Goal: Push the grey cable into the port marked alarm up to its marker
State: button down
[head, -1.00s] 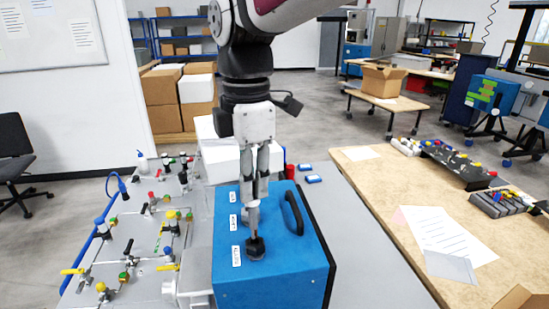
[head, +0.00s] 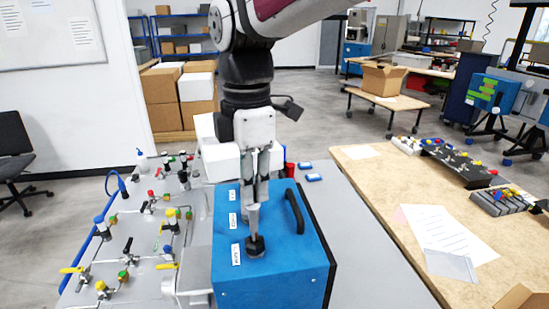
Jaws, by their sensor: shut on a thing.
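The blue analyser box (head: 290,262) stands on the grey bench with several white labels along its left top edge. The print on them is too small to read. A black round port (head: 255,246) sits on top beside the front label (head: 236,254). My gripper (head: 257,198) points down above this port, shut on the grey cable (head: 252,217). The cable's lower end meets the black port, and it leans slightly. I cannot tell how deep it is in, and no marker can be made out. Any ports beside the rear labels are hidden behind my gripper.
A black handle (head: 293,211) rises from the box just right of my gripper. A panel with valves and tubing (head: 140,240) lies to the left. A white box (head: 220,160) stands behind. The grey bench (head: 365,255) right of the box is clear.

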aim_at(254, 230)
jog(key=shift+f+b, duration=1.35)
jog(key=shift+f, duration=2.4)
jog(key=c, duration=1.6)
grip_release()
jog(key=shift+o, duration=0.2)
jog(key=shift+r, duration=0.1)
jog(key=shift+r+p, duration=1.8)
jog(key=shift+r, duration=1.6)
